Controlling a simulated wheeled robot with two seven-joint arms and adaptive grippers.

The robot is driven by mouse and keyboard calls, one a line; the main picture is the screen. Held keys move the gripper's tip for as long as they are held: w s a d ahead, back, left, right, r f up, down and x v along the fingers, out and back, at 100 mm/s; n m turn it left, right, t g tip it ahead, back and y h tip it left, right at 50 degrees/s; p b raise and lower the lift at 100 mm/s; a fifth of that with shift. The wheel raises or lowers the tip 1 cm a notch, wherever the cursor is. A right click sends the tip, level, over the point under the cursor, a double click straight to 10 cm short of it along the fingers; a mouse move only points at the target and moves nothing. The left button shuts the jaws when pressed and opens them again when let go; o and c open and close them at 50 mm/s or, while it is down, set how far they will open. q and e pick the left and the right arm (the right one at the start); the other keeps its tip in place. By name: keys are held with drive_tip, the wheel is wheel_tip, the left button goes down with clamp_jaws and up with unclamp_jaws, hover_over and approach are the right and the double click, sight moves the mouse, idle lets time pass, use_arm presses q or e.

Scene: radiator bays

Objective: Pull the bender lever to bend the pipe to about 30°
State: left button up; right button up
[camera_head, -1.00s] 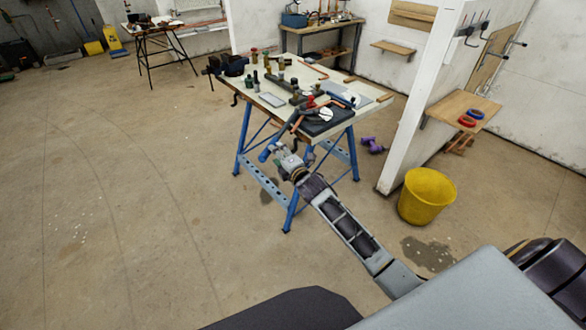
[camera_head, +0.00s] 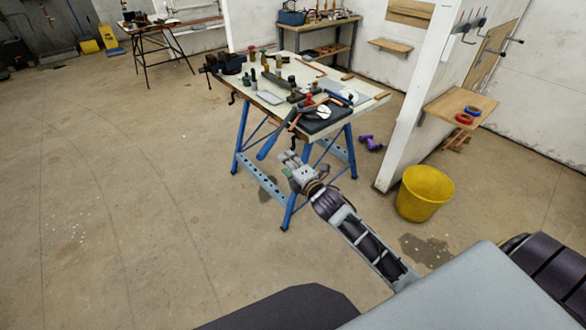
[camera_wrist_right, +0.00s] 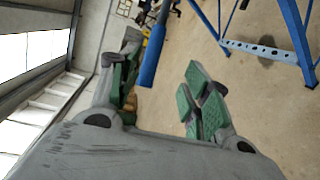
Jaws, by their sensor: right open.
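The pipe bender (camera_head: 322,112), with a pale round dial, is on the near right corner of the workbench (camera_head: 264,97). A blue lever handle (camera_head: 267,147) hangs out past the bench's near edge, pointing down and left. It also shows in the right wrist view (camera_wrist_right: 152,57), beyond the fingertips and closer to the left-hand finger. My right gripper (camera_head: 287,157) is open and empty, right of and below the handle, apart from it. Its green-padded fingers (camera_wrist_right: 161,58) are spread in the wrist view. My left gripper is out of view.
The bench's blue legs (camera_head: 240,140) stand close to my right gripper. A yellow bucket (camera_head: 424,193) is on the floor to the right, beside a white partition (camera_head: 410,110). The floor to the left is clear.

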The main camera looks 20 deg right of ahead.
drive_tip(key=shift+s+d+r, duration=0.1)
drive_tip(key=shift+s, duration=0.5)
drive_tip(key=shift+s+d+r, duration=0.1)
drive_tip(key=shift+s, duration=0.5)
